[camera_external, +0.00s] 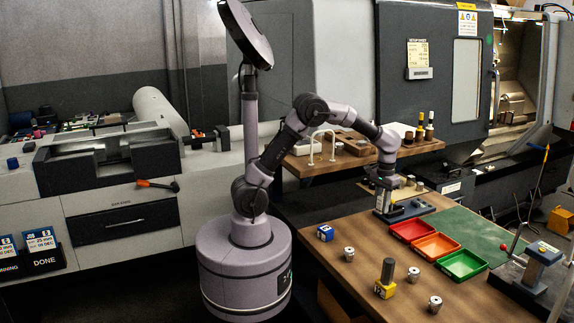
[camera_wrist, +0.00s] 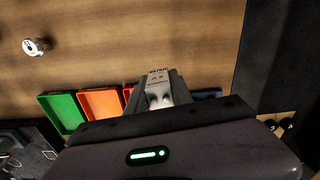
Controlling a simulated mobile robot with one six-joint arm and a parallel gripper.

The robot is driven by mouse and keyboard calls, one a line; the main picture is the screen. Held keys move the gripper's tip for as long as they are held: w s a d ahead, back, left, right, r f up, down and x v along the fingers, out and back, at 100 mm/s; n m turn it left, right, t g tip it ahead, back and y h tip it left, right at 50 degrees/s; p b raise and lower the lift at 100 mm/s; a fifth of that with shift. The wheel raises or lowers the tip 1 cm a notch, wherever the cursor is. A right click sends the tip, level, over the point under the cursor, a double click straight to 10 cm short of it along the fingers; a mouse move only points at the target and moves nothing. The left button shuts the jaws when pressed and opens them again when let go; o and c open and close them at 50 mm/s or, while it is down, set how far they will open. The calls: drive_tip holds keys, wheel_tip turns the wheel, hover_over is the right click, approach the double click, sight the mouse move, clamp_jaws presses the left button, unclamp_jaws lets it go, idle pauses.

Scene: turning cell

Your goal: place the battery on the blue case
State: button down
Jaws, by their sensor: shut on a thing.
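My gripper (camera_external: 384,208) points down over the far part of the wooden table, just left of the red tray. In the wrist view its jaws (camera_wrist: 159,92) are shut on a grey block with dark printing (camera_wrist: 159,80), which appears to be the battery. In the external view the held block is small and hard to make out. A small blue block with a white label (camera_external: 325,233), which seems to be the blue case, sits on the table's left edge, left of and nearer than my gripper. It does not show in the wrist view.
Red (camera_external: 412,230), orange (camera_external: 436,247) and green (camera_external: 462,265) trays stand in a row right of my gripper. A yellow block with a dark cylinder (camera_external: 385,286) and several metal parts (camera_external: 349,253) stand nearer. Bare wood lies between.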

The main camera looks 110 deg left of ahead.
drive_tip(key=s+d+r+b, duration=0.2)
drive_tip(key=s+d, duration=0.1)
drive_tip(key=s, duration=0.5)
drive_tip(key=s+d+r+b, duration=0.2)
drive_tip(key=s+d+b, duration=0.1)
drive_tip(key=s, duration=0.5)
drive_tip(key=s+d+f+m+b, duration=0.1)
drive_tip(key=s+d+f+b, duration=0.15)
drive_tip(key=s+d, duration=0.4)
drive_tip(key=s+d+f+m+b, duration=0.1)
drive_tip(key=s+d+f, duration=0.25)
drive_tip(key=s, duration=0.55)
drive_tip(key=p, duration=0.5)
hover_over(326, 228)
drive_tip(key=shift+f, duration=0.7)
wheel_tip(326, 228, down, 3)
drive_tip(key=shift+f+b, duration=0.2)
drive_tip(key=shift+b, duration=0.8)
drive_tip(key=shift+r, duration=0.15)
drive_tip(key=shift+f, duration=0.25)
drive_tip(key=c, duration=1.3)
unclamp_jaws()
drive_tip(key=shift+o, duration=0.9)
drive_tip(key=shift+r, duration=0.1)
